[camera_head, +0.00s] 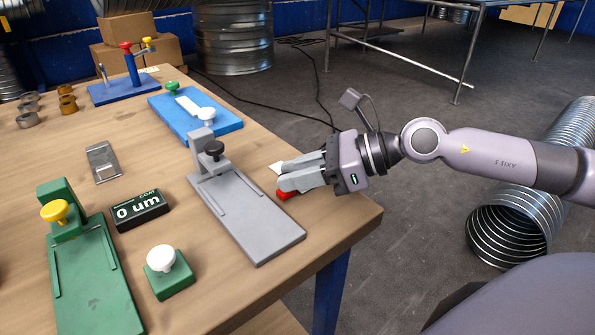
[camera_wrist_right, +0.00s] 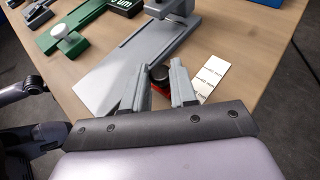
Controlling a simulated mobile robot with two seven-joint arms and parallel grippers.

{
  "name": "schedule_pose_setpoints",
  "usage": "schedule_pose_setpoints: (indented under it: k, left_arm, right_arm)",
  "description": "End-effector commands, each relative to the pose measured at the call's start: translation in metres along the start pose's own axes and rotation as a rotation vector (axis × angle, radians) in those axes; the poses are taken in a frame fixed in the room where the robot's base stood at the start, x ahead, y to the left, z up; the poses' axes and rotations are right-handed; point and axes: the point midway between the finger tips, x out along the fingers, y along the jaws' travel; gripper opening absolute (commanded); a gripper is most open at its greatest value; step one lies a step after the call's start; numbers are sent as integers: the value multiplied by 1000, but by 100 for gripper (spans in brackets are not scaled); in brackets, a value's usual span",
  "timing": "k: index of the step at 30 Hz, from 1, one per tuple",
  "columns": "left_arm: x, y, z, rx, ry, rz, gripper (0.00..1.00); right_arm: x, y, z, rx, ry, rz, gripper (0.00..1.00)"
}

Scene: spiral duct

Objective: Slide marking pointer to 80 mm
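My right gripper (camera_head: 280,175) comes in from the right, low over the table near its right edge. Its fingers also show in the right wrist view (camera_wrist_right: 161,72), apart. A red block (camera_head: 286,195) with a black knob (camera_wrist_right: 159,74) sits between or just beyond the fingertips. I cannot tell whether either finger touches the knob. Beside it is a grey fixture (camera_head: 252,217) with a long flat bed and its own black knob (camera_head: 211,149). No marking pointer or 80 mm mark can be made out with certainty. My left gripper does not show.
A pale printed strip (camera_wrist_right: 211,77) lies right of the fingers in the wrist view. Left of the grey fixture are a display reading "0 um" (camera_head: 140,210), a green fixture (camera_head: 93,270) and a green block with a white knob (camera_head: 168,275). A blue fixture (camera_head: 205,124) stands behind.

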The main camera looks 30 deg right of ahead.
Motion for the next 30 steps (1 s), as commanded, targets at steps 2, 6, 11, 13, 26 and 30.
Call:
schedule_pose_setpoints:
  k: [2,6,11,13,26,30]
  left_arm:
    - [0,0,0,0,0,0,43]
    - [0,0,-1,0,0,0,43]
    - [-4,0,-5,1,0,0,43]
    - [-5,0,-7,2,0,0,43]
    - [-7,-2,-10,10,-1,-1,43]
    - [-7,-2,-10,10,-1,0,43]
  right_arm:
    - [0,0,0,0,0,0,0]
    - [1,-1,1,0,-1,0,0]
    - [9,-12,7,0,-6,0,0]
    - [15,-18,10,1,-7,0,0]
    - [41,-47,19,-1,-4,-4,0]
    - [41,-47,19,-2,-5,-5,0]
